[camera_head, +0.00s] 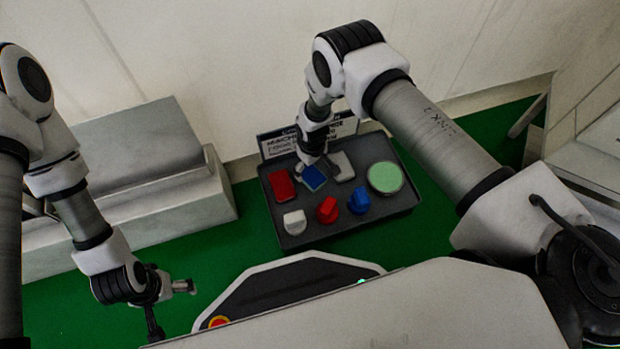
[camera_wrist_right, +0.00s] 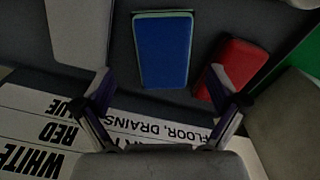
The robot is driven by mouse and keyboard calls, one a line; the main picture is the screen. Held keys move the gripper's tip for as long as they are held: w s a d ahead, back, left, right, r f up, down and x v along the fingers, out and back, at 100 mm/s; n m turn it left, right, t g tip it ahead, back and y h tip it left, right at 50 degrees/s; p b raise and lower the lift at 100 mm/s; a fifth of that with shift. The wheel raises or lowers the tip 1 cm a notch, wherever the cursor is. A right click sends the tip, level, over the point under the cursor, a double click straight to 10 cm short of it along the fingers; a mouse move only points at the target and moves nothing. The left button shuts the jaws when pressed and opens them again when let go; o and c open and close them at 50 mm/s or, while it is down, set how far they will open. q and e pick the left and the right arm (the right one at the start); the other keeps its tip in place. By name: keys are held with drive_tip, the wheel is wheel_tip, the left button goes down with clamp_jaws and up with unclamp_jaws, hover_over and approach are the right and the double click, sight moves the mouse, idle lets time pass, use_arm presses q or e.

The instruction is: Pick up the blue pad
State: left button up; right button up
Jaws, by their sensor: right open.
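The blue pad (camera_head: 314,177) lies flat in the dark tray (camera_head: 292,237), between the red pad (camera_head: 281,185) and the white pad (camera_head: 341,166). In the right wrist view the blue pad (camera_wrist_right: 163,48) is straight ahead, with a pale green edge. My right gripper (camera_head: 318,164) is open and empty, close above the blue pad's far end. In the wrist view its fingers (camera_wrist_right: 162,88) are spread to either side, the right one overlapping the red pad (camera_wrist_right: 236,68). My left gripper (camera_head: 176,288) is at lower left, away from the tray; its jaws are unclear.
A light green round pad (camera_head: 385,177) and white (camera_head: 295,222), red (camera_head: 327,210) and blue (camera_head: 359,200) handled pieces share the tray. A printed sign (camera_head: 280,143) stands behind it. A grey stepped block (camera_head: 150,180) is at left on the green surface.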

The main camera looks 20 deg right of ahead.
sight(312, 175)
drive_tip(key=f, duration=0.1)
drive_tip(key=f+b, duration=0.1)
drive_tip(key=f, duration=0.1)
drive_tip(key=f+b, duration=0.1)
drive_tip(key=shift+s+a+f, duration=0.1)
drive_tip(key=shift+s+f, duration=0.15)
drive_tip(key=shift+r, duration=0.2)
drive_tip(key=c, duration=1.3)
wheel_tip(312, 175, up, 10)
drive_tip(key=p, duration=0.6)
drive_tip(key=shift+c, duration=0.3)
